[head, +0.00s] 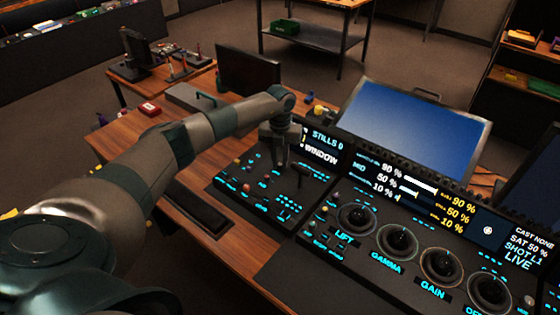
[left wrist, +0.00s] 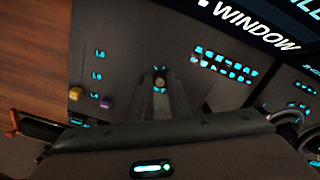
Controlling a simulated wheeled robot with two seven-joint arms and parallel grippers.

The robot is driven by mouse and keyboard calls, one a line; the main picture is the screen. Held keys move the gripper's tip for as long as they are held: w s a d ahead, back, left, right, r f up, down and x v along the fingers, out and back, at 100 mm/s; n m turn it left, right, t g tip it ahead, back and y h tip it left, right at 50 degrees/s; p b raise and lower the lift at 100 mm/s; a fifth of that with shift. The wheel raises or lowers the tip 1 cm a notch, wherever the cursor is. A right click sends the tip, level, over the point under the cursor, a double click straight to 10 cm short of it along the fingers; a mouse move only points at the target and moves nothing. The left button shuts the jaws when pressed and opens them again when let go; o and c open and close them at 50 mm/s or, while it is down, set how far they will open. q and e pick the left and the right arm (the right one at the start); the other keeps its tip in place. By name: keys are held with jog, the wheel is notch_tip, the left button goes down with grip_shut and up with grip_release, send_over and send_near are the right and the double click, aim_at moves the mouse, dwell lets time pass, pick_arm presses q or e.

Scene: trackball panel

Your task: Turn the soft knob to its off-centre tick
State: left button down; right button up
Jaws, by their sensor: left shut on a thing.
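My left gripper (head: 283,165) reaches down onto the left section of the control panel (head: 232,182). In the left wrist view its two fingers (left wrist: 162,84) are closed around a small brownish knob (left wrist: 160,80) with lit cyan marks beside it. The knob's pointer and its exact tick are too small to read, and its name label cannot be read. In the head view the gripper hides this knob. My right gripper is not in view.
A yellow knob (left wrist: 76,94) and a purple knob (left wrist: 106,101) stand left of the fingers. Lit button rows (left wrist: 222,64) lie to the right. Large trackballs (head: 397,240) and a blue monitor (head: 415,125) are farther right. Wooden desk (head: 130,135) shows on the left.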

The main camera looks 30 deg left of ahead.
aim_at(280, 164)
pick_arm(q)
jog(key=shift+r, duration=0.1)
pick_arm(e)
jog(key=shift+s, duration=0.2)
pick_arm(q)
jog(key=c, duration=1.6)
grip_release()
jog(key=shift+c, duration=0.2)
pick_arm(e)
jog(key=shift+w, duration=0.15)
